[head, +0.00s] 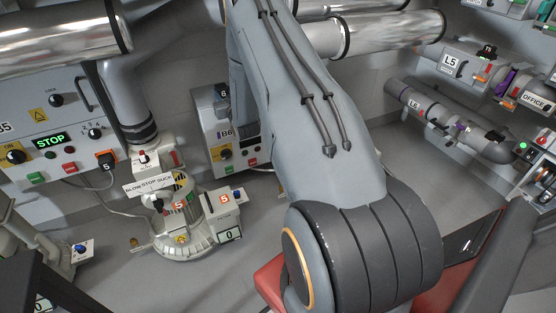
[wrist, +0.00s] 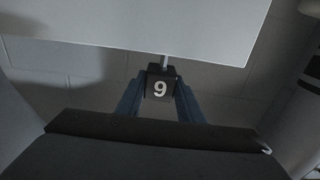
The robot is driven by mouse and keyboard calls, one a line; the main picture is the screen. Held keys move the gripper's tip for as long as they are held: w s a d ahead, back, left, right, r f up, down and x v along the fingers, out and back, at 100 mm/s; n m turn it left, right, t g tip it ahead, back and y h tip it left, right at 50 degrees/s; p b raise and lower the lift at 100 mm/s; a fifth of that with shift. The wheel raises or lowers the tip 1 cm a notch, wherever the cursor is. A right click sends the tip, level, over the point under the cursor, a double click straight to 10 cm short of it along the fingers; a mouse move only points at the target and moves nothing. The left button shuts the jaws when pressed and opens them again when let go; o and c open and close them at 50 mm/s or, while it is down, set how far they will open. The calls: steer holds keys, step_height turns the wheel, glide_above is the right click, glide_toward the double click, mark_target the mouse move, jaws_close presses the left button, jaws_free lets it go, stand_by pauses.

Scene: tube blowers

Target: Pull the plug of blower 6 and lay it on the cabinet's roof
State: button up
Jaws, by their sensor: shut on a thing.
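In the wrist view, my gripper (wrist: 161,84) has its two blue fingers shut on the sides of a dark block-shaped plug (wrist: 159,91). My gripper, the plug and blower 6 are hidden behind my arm there.
A pale panel (wrist: 150,25) fills the top of the wrist view close by. In the head view, blower 5 (head: 183,225) stands left of centre beside a control cabinet (head: 55,130) showing STOP. Large shiny pipes (head: 60,35) run overhead. Pipe L6 (head: 450,120) is at right.

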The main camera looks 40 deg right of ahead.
steer(key=shift+f+b, duration=0.55)
steer(key=shift+f, duration=0.5)
stand_by(0.4)
steer(key=o, duration=1.4)
steer(key=shift+p+v, duration=2.4)
steer(key=shift+v, duration=5.5)
steer(key=shift+d, duration=0.15)
